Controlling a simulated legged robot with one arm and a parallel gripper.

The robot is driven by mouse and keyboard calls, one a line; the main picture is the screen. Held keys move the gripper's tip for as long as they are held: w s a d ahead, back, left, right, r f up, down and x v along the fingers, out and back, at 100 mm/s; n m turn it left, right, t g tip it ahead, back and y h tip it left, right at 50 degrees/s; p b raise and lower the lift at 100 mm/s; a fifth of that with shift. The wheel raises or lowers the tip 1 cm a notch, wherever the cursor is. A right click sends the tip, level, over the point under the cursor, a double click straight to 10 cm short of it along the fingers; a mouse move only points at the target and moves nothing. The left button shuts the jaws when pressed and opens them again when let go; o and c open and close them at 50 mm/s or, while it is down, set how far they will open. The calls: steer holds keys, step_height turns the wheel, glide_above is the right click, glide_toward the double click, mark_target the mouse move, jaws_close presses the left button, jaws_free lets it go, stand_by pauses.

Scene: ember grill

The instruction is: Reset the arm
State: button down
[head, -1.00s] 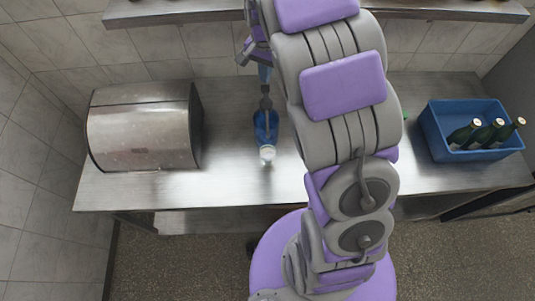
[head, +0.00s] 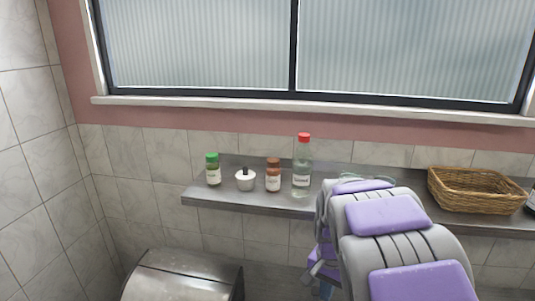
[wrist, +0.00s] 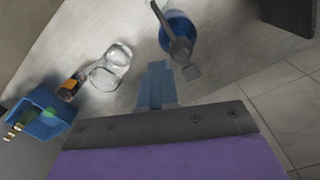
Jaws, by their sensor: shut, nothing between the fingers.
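My arm (head: 400,235) rises at the lower right of the head view, with purple pads on grey links. My gripper (wrist: 157,88) shows in the wrist view as blue fingers held together, with nothing between them. It is just below a blue object with a dark grey top (wrist: 180,35) on the metal counter. The fingertips look apart from this object, though the distance is hard to judge. In the head view the gripper end is mostly hidden behind the arm and cut by the lower edge.
The wall shelf (head: 215,199) holds a green-capped jar (head: 213,170), a white pot (head: 245,180), a brown-capped jar (head: 273,176), a red-capped bottle (head: 302,168) and a wicker basket (head: 470,190). A metal bin (head: 185,278) is below. Clear glassware (wrist: 110,66) and a blue crate (wrist: 45,112) show in the wrist view.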

steer(key=s+f+n+b, duration=0.2)
steer(key=s, duration=0.8)
steer(key=s+f+n+g+b, duration=0.1)
steer(key=s+f+n+b, duration=0.1)
steer(key=s, duration=0.8)
steer(key=s+f+n+b, duration=0.2)
steer(key=s+n+b, duration=0.1)
steer(key=s, duration=0.7)
steer(key=shift+s+a+f+b, duration=0.2)
steer(key=shift+s+a+b, duration=0.2)
steer(key=shift+b, duration=0.35)
